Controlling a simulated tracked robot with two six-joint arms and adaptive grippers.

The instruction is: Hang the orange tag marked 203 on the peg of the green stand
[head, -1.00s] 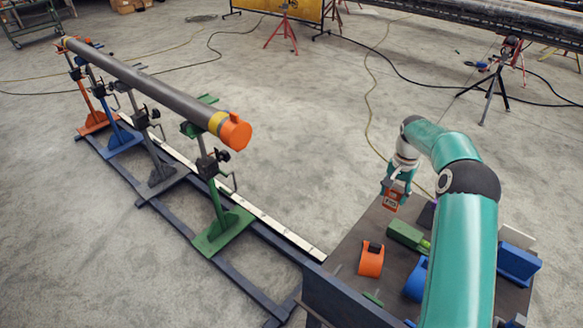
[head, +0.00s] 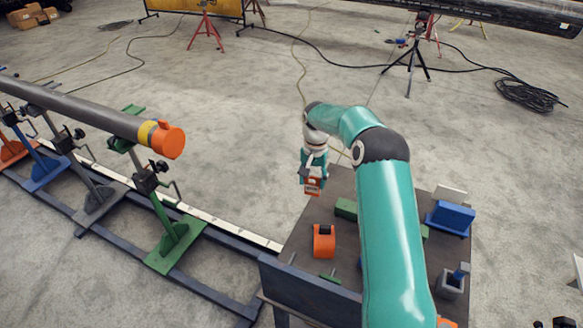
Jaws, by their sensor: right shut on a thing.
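My right gripper (head: 313,173) is shut on an orange tag (head: 313,188) and holds it above the far left corner of the work table. The tag hangs below the fingers and has a pale label, too small to read. The green stand (head: 165,220) is at the left, under the pipe's capped end, well apart from the gripper. Its dark clamp and crank show, but I cannot make out the peg clearly. My left gripper is out of view.
The grey pipe (head: 85,112) with an orange end cap (head: 168,141) rests on several coloured stands along a dark rail frame. The table (head: 300,240) bears an orange roll-shaped item (head: 324,242) and blue and green blocks.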

